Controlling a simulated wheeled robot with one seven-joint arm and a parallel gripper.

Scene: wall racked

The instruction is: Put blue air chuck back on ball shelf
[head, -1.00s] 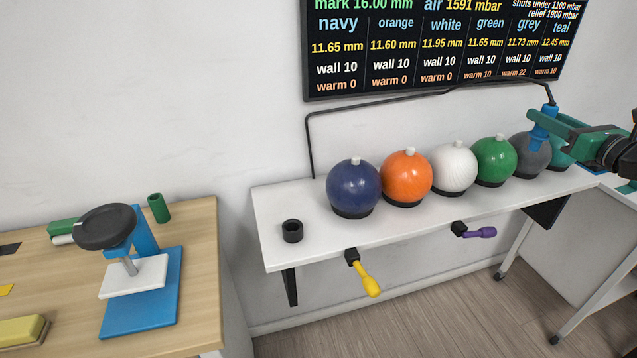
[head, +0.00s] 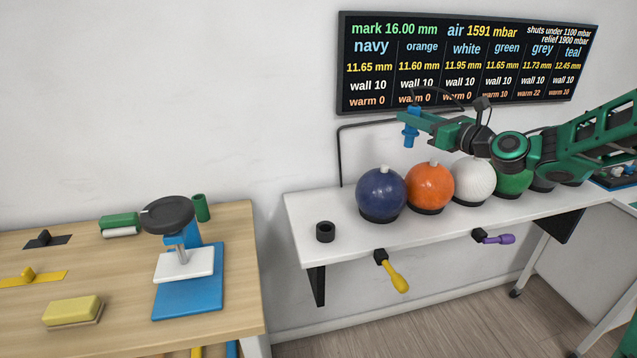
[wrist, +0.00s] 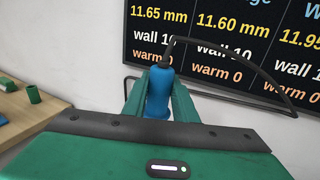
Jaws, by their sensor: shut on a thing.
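My gripper (head: 409,122) is shut on the blue air chuck (head: 411,133) and holds it in the air above the orange ball (head: 430,184), in front of the wall. In the wrist view the blue air chuck (wrist: 159,92) stands upright between my green fingers (wrist: 160,104), with a black hose at its top. The white ball shelf (head: 310,253) carries a navy ball (head: 381,192), the orange ball, a white ball (head: 473,180) and a green ball (head: 514,179). Further balls at the right are partly hidden by my arm. A black ring holder (head: 325,232) sits at the shelf's left end.
The display board (head: 460,60) hangs on the wall behind. A yellow-handled tool (head: 395,279) and a purple-handled tool (head: 497,239) hang at the shelf's front edge. A wooden bench (head: 120,270) with a blue stand (head: 190,293) is at the left. The shelf's left end is mostly clear.

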